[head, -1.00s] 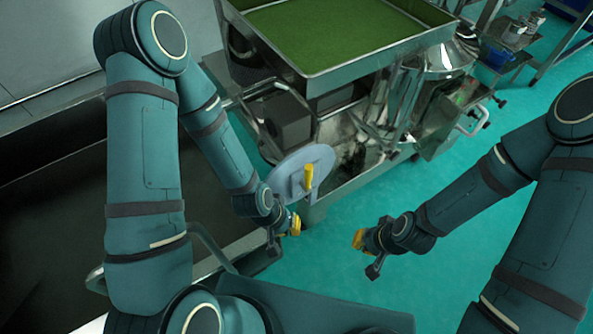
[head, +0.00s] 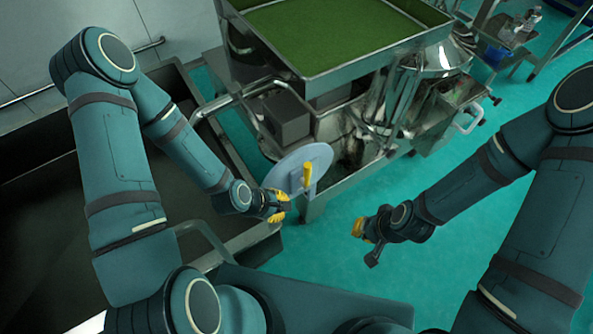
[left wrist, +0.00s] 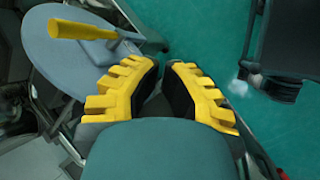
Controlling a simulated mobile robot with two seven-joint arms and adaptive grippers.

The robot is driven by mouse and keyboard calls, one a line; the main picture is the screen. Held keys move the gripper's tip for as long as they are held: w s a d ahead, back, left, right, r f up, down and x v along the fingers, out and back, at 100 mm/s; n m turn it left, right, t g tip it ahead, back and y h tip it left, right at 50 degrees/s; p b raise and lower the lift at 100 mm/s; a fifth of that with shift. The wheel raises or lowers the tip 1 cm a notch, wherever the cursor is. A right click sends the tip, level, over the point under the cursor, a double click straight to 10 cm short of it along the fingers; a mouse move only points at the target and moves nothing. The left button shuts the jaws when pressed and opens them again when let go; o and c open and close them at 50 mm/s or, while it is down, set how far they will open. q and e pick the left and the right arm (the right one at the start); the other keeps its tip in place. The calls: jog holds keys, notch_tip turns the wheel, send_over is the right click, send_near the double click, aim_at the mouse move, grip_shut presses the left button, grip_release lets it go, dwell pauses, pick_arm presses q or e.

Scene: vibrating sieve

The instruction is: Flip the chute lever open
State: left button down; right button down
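The chute lever is a yellow handle (head: 307,175) on a round grey-blue disc (head: 288,172) at the near end of the sieve machine. In the left wrist view the handle (left wrist: 85,29) lies across the upper left, over the disc (left wrist: 75,58). My left gripper (head: 284,206) is just below and left of the handle, close to the disc's lower edge. Its yellow fingers (left wrist: 168,68) are parted with nothing between them, and the handle is outside them. My right gripper (head: 358,229) hangs over the floor, right of the disc; its finger gap is not clear.
The sieve (head: 335,35) with green material stands behind the lever. A dark trough (head: 60,205) lies under my left arm, and a metal tube (head: 235,98) runs behind it. The teal floor (head: 330,260) is free between my grippers.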

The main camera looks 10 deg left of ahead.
aim_at(305, 174)
pick_arm(q)
jog(key=w+a+r+n+t+p, duration=0.2)
jog(key=w+a+r+n+t, duration=0.1)
jog(key=n, duration=1)
jog(key=shift+a+r+n, duration=0.3)
jog(key=shift+a+r, duration=0.15)
jog(key=shift+a, duration=0.2)
jog(key=shift+w+f, duration=0.1)
jog(key=x, duration=0.4)
jog(key=w+r+x, duration=0.1)
jog(key=x, duration=0.3)
jog(key=w+d+r+x, duration=0.1)
jog(key=x, duration=0.3)
jog(key=shift+w+d+f+b, duration=0.1)
jog(key=shift+w+d+b, duration=0.05)
jog(key=shift+b, duration=0.25)
